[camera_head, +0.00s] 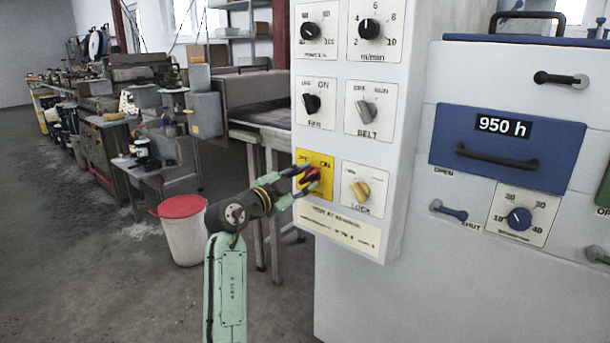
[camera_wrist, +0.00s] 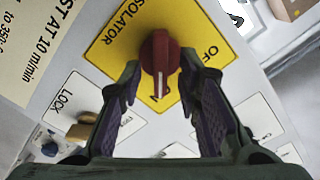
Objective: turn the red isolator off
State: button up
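The red isolator knob (camera_head: 312,174) sits on a yellow plate (camera_head: 326,161) low on the grey control panel. In the wrist view the knob (camera_wrist: 159,52) has a white line aimed at the partly covered ON label, and the word OFF (camera_wrist: 213,64) is to the right of it. My gripper (camera_head: 300,178) is at the knob in the head view. In the wrist view my gripper (camera_wrist: 168,80) has one finger on each side of the knob, with yellow plate showing between fingers and knob. It looks open, and I see no contact.
The yellow LOCK knob (camera_head: 360,190) is close to the right of the isolator. The FAN knob (camera_head: 312,103) and BELT knob (camera_head: 367,111) are above. A white cabinet with a blue drawer (camera_head: 470,170) stands at the right. A red-lidded bin (camera_head: 183,235) stands behind my arm.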

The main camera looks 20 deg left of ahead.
jog(key=shift+w+d, duration=0.1)
jog(key=shift+w, duration=0.25)
jog(key=shift+c, duration=0.3)
grip_shut()
